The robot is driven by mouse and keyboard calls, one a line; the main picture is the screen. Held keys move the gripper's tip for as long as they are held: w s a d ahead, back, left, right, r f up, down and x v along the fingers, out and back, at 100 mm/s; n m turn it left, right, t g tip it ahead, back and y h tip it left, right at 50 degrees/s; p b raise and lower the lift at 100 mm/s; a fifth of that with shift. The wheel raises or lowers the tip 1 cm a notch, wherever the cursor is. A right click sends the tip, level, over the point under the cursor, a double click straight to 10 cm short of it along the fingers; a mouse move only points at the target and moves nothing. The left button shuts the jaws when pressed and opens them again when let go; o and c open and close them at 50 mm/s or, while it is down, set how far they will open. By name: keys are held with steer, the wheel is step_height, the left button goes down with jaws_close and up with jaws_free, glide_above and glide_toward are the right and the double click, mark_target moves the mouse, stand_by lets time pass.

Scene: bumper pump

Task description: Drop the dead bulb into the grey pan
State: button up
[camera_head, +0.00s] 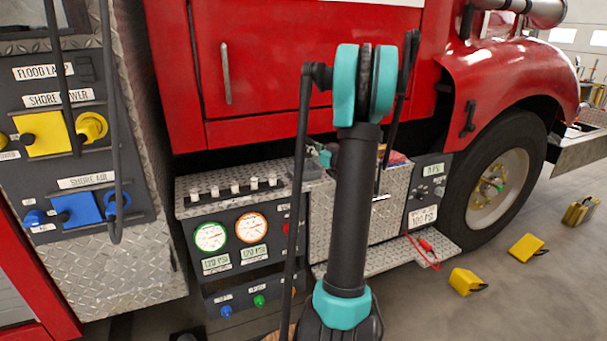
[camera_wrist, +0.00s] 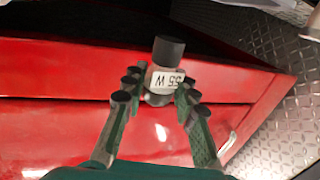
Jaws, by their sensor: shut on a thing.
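My gripper (camera_wrist: 160,82) is shut on a small bulb (camera_wrist: 168,50) in the wrist view. I cannot pick out the grey pan in either view.
A gauge panel (camera_head: 238,240) with switches on its top ledge stands left of my arm. A diamond-plate step (camera_head: 395,258) with a red clip and cable lies to the right. Yellow chocks (camera_head: 467,281) rest on the floor near the tyre (camera_head: 455,215). Diamond plate (camera_wrist: 275,115) also shows in the wrist view.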

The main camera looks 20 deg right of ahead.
steer(key=shift+f, duration=1.5)
steer(key=o, duration=1.1)
steer(key=shift+s, duration=0.1)
steer(key=v, duration=1.2)
steer(key=shift+a, duration=0.1)
